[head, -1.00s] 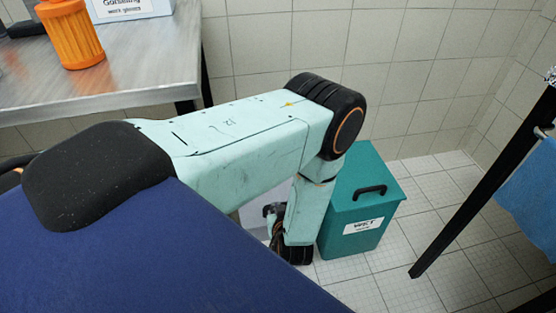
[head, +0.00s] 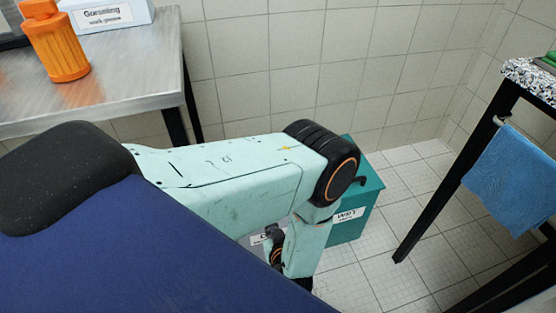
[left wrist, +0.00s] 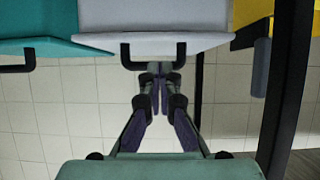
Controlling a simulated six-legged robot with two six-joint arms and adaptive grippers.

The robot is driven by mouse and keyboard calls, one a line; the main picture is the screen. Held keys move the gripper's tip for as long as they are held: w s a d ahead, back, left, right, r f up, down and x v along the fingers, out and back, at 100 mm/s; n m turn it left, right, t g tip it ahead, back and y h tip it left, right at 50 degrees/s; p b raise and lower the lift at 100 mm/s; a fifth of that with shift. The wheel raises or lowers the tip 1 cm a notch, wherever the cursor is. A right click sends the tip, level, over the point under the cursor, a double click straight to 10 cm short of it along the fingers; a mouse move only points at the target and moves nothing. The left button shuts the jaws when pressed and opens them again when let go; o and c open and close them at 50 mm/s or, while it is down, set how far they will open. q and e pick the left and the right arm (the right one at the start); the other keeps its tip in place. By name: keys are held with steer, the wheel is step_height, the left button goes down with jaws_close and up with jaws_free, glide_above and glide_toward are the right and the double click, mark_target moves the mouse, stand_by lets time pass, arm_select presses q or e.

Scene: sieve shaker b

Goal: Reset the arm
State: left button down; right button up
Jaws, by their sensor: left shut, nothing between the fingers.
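My left arm reaches across the middle of the head view, its forearm bent down toward the floor. My left gripper shows in the left wrist view (left wrist: 156,88), its two fingers together and nothing between them. Its fingertips appear close to the black handle of a light grey bin (left wrist: 150,18); I cannot tell whether they touch. In the head view the gripper itself is hidden. My right gripper is in neither view.
A teal bin (head: 352,225) with a label stands on the tiled floor behind my arm; in the wrist view it is beside the grey bin. A metal table (head: 130,85) holds an orange bottle (head: 56,45) and a glove box (head: 108,14). A blue towel (head: 512,180) hangs from the right-hand table (head: 530,82).

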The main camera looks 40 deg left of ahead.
arm_select(q)
steer(key=shift+f, duration=0.1)
steer(key=s+d+r+m+g+h+p, duration=0.3)
steer(key=s+r, duration=0.4)
steer(key=s, duration=0.4)
steer(key=s+d+r+m+g+h+p, duration=0.2)
steer(key=s+r+m+g+h, duration=0.3)
steer(key=s, duration=0.6)
step_height(320, 180, up, 2)
steer(key=shift+s+d+r+m+h+p, duration=0.1)
steer(key=shift+s+d+m+h+p, duration=0.3)
steer(key=shift+d+m+h, duration=0.4)
steer(key=shift+a, duration=0.15)
